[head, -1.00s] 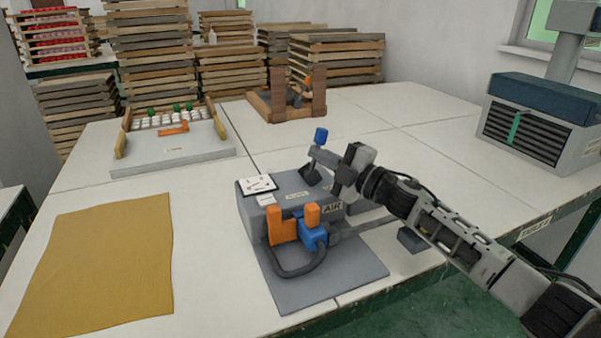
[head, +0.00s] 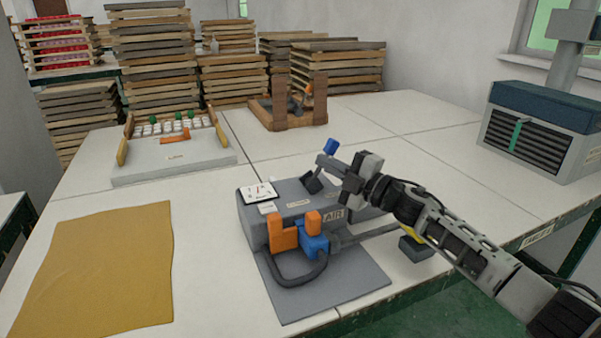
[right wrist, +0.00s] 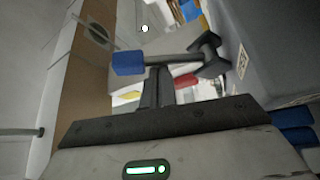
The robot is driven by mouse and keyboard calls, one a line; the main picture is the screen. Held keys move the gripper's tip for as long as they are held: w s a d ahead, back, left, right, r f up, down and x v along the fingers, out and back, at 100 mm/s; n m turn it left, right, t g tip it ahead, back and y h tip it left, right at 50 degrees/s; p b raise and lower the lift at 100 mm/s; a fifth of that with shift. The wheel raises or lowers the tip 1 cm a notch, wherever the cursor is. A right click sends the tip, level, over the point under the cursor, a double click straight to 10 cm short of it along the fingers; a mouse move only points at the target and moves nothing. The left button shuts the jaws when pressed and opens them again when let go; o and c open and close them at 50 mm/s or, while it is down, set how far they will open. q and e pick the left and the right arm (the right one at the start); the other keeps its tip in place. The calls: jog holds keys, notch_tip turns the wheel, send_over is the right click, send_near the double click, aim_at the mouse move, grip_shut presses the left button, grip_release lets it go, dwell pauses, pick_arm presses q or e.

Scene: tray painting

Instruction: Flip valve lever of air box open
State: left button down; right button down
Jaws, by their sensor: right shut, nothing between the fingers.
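The grey air box (head: 290,188) stands on a grey mat (head: 345,285) near the table's front edge. Its valve lever has a blue tip (head: 330,146) and a dark base (head: 312,184), and leans up and to the right. In the right wrist view the blue tip (right wrist: 127,63) sits at the end of a dark bar leading to a forked dark bracket (right wrist: 212,55). My right gripper (head: 322,159) is shut and empty, its fingers crossing the lever's bar below the tip; they seem to touch it. My left gripper is not in view.
Orange (head: 284,234) and blue (head: 315,243) fittings with a black hose (head: 297,279) are at the box's front. A mustard cloth (head: 95,270) lies left, a bead-and-tray stand (head: 172,170) behind it. A wooden rack (head: 287,112) stands at the back. Table is clear right of the rack.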

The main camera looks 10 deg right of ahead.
jog(key=v, duration=0.7)
jog(key=shift+s, duration=0.25)
jog(key=shift+d, duration=0.15)
